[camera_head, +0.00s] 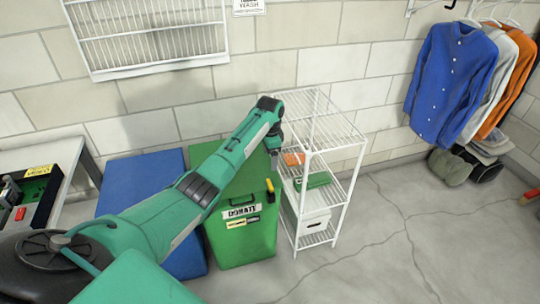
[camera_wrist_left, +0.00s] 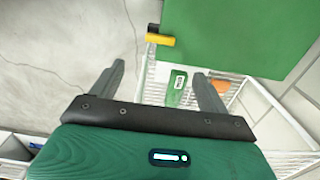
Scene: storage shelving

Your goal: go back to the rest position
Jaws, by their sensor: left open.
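My left arm reaches from the lower left across the head view. Its gripper (camera_head: 274,158) hangs at the left side of the white wire shelf rack (camera_head: 335,135), above the right edge of the green donation bin (camera_head: 258,245). In the left wrist view the two fingers (camera_wrist_left: 158,71) stand wide apart with nothing held between them. A green item (camera_wrist_left: 176,90) and part of an orange item (camera_wrist_left: 220,86) show on the rack beyond the fingers. My right gripper is in neither view.
A blue bin (camera_head: 145,172) stands left of the green bin. A work table (camera_head: 68,160) with a tray is at far left. The rack holds a white box (camera_head: 312,222) low down. Shirts (camera_head: 450,75) hang at right. The floor (camera_head: 420,240) right of the rack is clear.

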